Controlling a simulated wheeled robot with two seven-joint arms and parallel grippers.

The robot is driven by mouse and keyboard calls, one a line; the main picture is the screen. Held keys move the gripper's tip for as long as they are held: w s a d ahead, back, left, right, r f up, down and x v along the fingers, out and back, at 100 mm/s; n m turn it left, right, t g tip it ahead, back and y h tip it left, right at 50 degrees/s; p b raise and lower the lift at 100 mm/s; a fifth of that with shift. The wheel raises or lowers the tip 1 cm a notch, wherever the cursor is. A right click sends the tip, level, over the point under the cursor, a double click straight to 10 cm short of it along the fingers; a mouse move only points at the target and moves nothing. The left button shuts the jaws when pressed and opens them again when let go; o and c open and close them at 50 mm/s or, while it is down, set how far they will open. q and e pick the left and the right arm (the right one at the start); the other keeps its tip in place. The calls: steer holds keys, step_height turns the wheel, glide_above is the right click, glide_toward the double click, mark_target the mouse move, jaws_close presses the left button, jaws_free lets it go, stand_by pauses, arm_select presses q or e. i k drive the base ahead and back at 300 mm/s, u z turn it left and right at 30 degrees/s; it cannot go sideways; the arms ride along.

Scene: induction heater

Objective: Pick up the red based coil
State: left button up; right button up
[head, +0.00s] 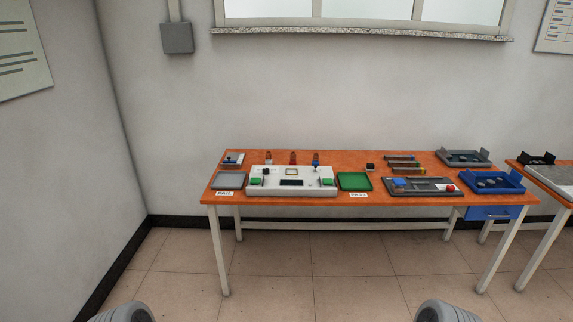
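A small upright red part (293,158), which looks like the red based coil, stands at the back of the orange table (340,215), behind the white heater unit (315,189). It is too small to tell its base from its coil. Only rounded grey parts of my arms show at the bottom edge, well short of the table. Neither gripper is in view.
A green tray (354,181) and a grey tray (228,181) flank the heater unit. A dark panel (423,192) and blue bins (495,183) lie to the right. A second table (545,194) stands at the far right. The floor before the table is clear.

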mark_target(292, 162)
steer(key=u, duration=0.85)
steer(key=i, duration=0.9)
steer(key=u, duration=0.95)
steer(key=i, duration=1.5)
steer(key=z, duration=1.35)
steer(key=i, duration=0.7)
steer(key=z, duration=0.65)
